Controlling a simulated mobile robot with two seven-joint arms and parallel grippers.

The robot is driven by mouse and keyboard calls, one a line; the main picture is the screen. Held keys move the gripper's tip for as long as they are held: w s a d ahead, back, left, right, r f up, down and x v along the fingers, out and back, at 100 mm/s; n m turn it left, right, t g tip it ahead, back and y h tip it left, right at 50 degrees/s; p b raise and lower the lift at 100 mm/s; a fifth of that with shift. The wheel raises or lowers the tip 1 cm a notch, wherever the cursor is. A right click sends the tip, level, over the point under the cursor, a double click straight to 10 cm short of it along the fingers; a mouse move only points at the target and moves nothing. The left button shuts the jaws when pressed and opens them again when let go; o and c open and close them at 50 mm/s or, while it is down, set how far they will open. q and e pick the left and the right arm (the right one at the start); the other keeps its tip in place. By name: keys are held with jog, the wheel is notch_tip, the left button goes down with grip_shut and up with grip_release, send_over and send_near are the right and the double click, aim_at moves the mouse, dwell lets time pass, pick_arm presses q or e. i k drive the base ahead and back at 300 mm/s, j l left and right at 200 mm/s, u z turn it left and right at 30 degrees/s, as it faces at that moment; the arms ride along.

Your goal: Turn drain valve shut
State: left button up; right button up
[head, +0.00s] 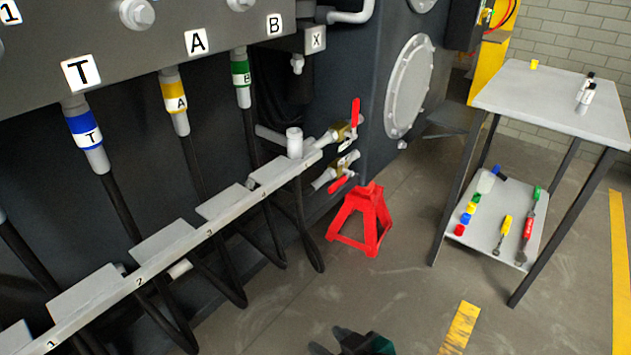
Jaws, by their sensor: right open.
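Two brass valves with red lever handles stick out from the dark machine's lower side, right of the hose rail. The upper valve (341,132) has its red lever (355,113) standing upright. The lower valve (344,164) has its red lever (341,184) slanting down to the left. No label shows which one is the drain valve. My right gripper (334,339) shows at the bottom edge, dark with a green part, open and empty. It is well below and apart from both valves. My left gripper is not in view.
A red jack stand (364,226) stands on the floor just below and right of the valves. A numbered rail (210,234) with hanging black hoses runs along the left. A grey table (540,98) with small tools on its lower shelf stands right. The floor between is clear.

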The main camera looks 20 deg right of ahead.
aim_at(342, 180)
jog(key=i+l+u, duration=0.15)
jog(key=l, duration=0.3)
jog(key=i+l+u, duration=0.2)
jog(key=l, duration=0.65)
jog(key=i+l, duration=0.1)
jog(key=l, duration=0.35)
jog(key=i+l, duration=0.1)
jog(key=i, duration=0.3)
